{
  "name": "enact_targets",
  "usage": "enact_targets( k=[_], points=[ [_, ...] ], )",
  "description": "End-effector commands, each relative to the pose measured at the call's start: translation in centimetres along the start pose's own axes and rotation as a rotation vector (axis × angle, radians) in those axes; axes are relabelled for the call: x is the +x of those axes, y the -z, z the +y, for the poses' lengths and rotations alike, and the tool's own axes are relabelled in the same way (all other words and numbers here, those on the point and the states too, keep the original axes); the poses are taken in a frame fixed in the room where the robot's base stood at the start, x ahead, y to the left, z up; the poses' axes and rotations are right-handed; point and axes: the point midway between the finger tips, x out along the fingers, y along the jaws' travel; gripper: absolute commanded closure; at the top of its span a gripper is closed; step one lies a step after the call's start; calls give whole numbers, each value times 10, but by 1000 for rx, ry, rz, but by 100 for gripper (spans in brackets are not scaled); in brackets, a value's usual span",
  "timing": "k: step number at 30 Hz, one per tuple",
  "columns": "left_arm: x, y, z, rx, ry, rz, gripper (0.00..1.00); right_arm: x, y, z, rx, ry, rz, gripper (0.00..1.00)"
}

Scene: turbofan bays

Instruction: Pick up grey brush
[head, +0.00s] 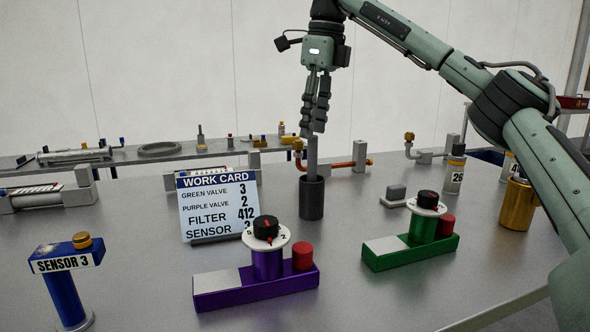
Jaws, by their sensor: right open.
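A grey upright bar (312,152), which looks like the grey brush, stands in a dark grey cup (312,200) near the middle of the table. Its lower end is hidden inside the cup, so I see no bristles. My right gripper (314,130) points down just above the bar, its fingertips close to the bar's top. It is open with nothing held between the fingers. I cannot tell whether a finger touches the bar. My left gripper is not in view.
A work card (219,205) stands left of the cup. A purple valve (266,265), a green valve (421,230) and a blue sensor (65,295) stand in front. A copper pipe (340,165) lies behind. A small grey block (397,192) lies to the right.

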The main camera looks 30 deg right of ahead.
Motion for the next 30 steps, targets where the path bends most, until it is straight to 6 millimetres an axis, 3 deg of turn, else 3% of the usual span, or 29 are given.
enact_targets(
  k=[18, 27, 30],
  points=[
    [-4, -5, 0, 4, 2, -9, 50, 73, 0, -5, 0, 0, 2, 58],
    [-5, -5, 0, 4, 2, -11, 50, 78, -1, -5, 0, -1, 1, 58],
    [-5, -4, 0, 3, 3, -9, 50, 78, -1, -5, 0, 0, 1, 71]
  ],
)
